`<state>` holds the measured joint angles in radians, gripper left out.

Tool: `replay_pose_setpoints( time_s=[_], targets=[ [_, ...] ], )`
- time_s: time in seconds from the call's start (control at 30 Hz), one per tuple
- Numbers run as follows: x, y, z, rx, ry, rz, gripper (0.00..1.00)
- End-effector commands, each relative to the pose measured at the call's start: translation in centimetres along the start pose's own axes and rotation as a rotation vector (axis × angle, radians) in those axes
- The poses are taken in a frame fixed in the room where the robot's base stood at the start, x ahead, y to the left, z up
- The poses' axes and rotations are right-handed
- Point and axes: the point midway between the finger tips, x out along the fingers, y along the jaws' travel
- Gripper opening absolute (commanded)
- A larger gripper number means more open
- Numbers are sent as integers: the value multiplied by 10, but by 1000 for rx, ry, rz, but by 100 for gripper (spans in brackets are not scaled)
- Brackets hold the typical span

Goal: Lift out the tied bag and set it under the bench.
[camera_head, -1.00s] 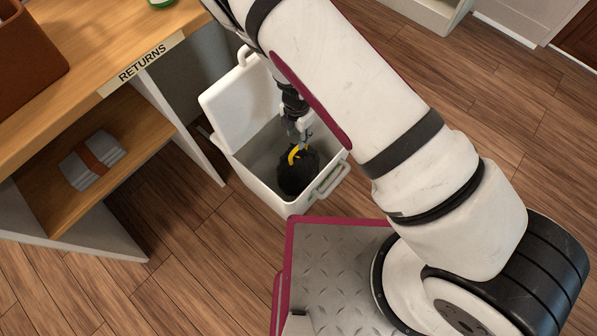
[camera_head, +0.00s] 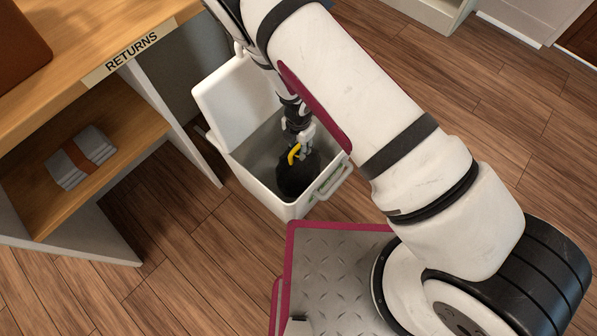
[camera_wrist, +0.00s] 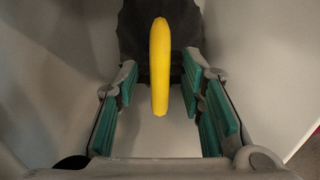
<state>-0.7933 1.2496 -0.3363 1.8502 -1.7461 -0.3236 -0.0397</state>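The tied bag (camera_head: 297,178) is black with a yellow tie loop (camera_head: 293,153) on top. It sits inside an open white bin (camera_head: 256,186), whose lid stands raised. My gripper (camera_head: 302,146) reaches down into the bin, just above the bag. In the wrist view, my gripper (camera_wrist: 160,88) has its teal-padded fingers apart, one on each side of the yellow loop (camera_wrist: 160,62), with visible gaps on both sides. The dark bag (camera_wrist: 137,28) lies beyond the loop, partly cut off by the frame. The wooden bench (camera_head: 50,92) with a RETURNS label stands to the left.
An upright white panel (camera_head: 172,120) stands between shelf and bin. Wood floor (camera_head: 180,240) is clear in front of the bench. A brown box (camera_head: 18,50) is on top.

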Motion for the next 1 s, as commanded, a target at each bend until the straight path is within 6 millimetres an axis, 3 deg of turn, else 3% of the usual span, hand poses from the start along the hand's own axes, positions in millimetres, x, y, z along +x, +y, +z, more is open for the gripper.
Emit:
replay_pose_setpoints(
  time_s=[0.03, 0.13, 0.67, 0.87, 1.0],
  targets=[
    [0, 0, 0, 0, 0, 0, 23],
    [0, 0, 0, 0, 0, 0, 0],
    [-5, 1, 0, 0, -1, 2, 0],
    [-30, 1, 0, 0, -2, 2, 0],
    [-61, 1, 0, -1, -2, 3, 0]
  ],
)
